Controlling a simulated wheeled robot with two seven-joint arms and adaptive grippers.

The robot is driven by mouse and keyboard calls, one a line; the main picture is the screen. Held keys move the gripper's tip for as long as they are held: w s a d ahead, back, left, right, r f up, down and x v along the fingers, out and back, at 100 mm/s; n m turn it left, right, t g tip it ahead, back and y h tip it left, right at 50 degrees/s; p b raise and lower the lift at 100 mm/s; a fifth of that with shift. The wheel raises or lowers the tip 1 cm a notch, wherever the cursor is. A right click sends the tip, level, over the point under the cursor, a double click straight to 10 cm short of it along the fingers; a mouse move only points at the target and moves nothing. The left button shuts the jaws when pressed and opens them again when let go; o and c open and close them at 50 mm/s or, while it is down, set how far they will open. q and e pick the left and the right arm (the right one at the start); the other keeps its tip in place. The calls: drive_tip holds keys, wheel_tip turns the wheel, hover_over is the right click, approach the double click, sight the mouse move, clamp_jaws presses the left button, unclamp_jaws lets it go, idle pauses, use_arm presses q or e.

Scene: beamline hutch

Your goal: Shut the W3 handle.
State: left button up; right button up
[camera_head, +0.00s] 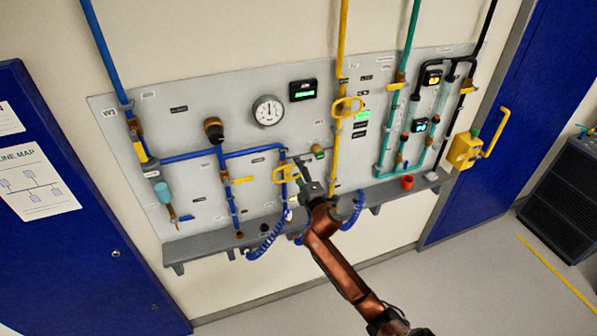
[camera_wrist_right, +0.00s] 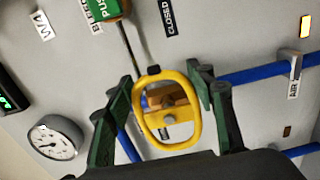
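A yellow loop handle (camera_head: 286,173) sits on the blue pipework low in the middle of the grey panel. In the right wrist view the same handle (camera_wrist_right: 197,118) shows large, with a brass valve body (camera_wrist_right: 172,103) seen through its loop. My right gripper (camera_head: 305,184) is at this handle. Its dark green fingers (camera_wrist_right: 163,76) are spread on either side of the loop, with visible gaps. A CLOSED label (camera_wrist_right: 169,16) is beside the handle. I cannot confirm from the labels that this is W3. My left gripper is not in view.
A green PUSH knob (camera_wrist_right: 104,8) is close to the handle, and a gauge (camera_head: 267,110) is above left. A yellow pipe (camera_head: 341,60) with another loop handle (camera_head: 347,107) runs to the right. A grey shelf (camera_head: 215,243) with coiled blue hoses lies below.

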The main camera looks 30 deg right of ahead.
drive_tip(key=shift+o, duration=1.4)
drive_tip(key=v, duration=1.2)
drive_tip(key=shift+f, duration=0.15)
